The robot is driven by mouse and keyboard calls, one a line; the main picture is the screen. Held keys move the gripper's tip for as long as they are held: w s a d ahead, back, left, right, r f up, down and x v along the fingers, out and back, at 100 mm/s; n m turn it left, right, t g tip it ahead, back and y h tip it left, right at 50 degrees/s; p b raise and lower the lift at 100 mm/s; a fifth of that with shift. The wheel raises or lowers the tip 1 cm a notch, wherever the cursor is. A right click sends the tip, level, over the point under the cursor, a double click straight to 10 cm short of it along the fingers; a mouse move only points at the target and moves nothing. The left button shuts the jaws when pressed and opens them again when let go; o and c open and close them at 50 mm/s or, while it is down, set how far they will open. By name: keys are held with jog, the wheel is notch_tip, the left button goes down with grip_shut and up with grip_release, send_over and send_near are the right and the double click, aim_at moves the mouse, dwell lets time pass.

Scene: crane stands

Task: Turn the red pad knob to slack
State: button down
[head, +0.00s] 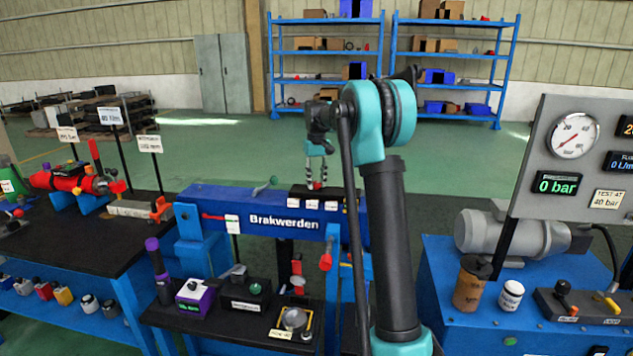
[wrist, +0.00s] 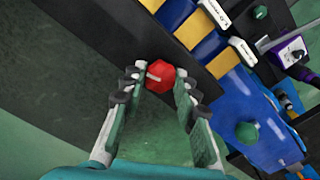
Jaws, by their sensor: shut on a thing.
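The red pad knob (wrist: 163,80) shows in the wrist view as a red faceted knob with a short pale pointer mark toward its left side. It sits on a dark surface beside the blue beam (wrist: 225,90). My gripper (wrist: 160,86) has its two fingers on either side of the knob and is shut on it. In the head view my gripper (head: 317,180) points down at the black top at the right part of the blue beam (head: 255,208), marked "Brakwerden". The knob is mostly hidden there by the fingers.
A green ball knob (head: 273,180) stands on the beam left of my gripper; white labels (head: 312,204) are on the beam's front. A black shelf (head: 215,315) below holds small boxes. A panel with a gauge (head: 573,135) and "0 bar" display stands at right.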

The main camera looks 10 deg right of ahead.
aim_at(317, 183)
jog(key=n, duration=0.4)
jog(key=shift+n, duration=2.2)
jog(key=c, duration=1.1)
grip_release()
jog(key=shift+c, duration=0.2)
jog(key=shift+r, duration=0.1)
notch_tip(317, 183, up, 12)
